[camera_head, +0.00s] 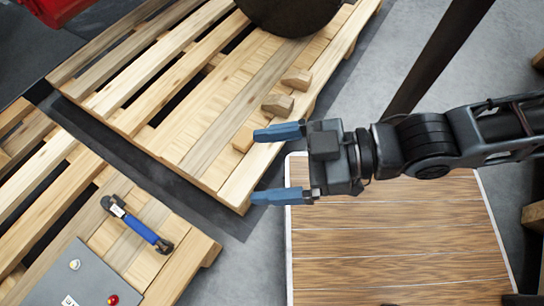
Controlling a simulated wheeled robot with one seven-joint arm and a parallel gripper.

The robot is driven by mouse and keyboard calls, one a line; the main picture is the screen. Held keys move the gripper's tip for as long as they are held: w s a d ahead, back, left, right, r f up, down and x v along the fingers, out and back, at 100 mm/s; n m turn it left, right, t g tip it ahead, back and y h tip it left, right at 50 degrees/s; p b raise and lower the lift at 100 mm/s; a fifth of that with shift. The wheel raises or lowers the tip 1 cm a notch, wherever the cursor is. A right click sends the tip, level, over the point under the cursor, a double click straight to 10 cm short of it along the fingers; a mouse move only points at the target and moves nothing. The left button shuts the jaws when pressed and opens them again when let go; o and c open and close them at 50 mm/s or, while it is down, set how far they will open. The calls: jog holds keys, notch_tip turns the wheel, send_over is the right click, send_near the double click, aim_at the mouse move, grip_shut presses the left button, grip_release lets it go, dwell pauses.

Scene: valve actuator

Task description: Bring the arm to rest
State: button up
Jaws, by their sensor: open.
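My gripper (278,164) is at the centre of the view, with its two blue fingers spread apart and nothing between them. My arm reaches in from the right edge, and the fingers point left. The gripper appears over the right edge of the upper wooden pallet (187,93) and the far left corner of a wood-planked surface with a white edge (400,235). Its height above them cannot be told. No contact shows.
Several wooden blocks (278,104) lie on the upper pallet near the fingers. A dark round object (290,10) stands at the top. A blue-handled tool (138,225) and a grey box with a red button (75,278) are on the lower pallet. A dark post (437,55) rises behind my arm.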

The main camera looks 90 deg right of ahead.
jog(key=shift+r, duration=0.15)
notch_tip(320, 180, up, 25)
jog(key=p, duration=2.4)
jog(key=shift+f+p, duration=0.2)
jog(key=shift+p, duration=0.2)
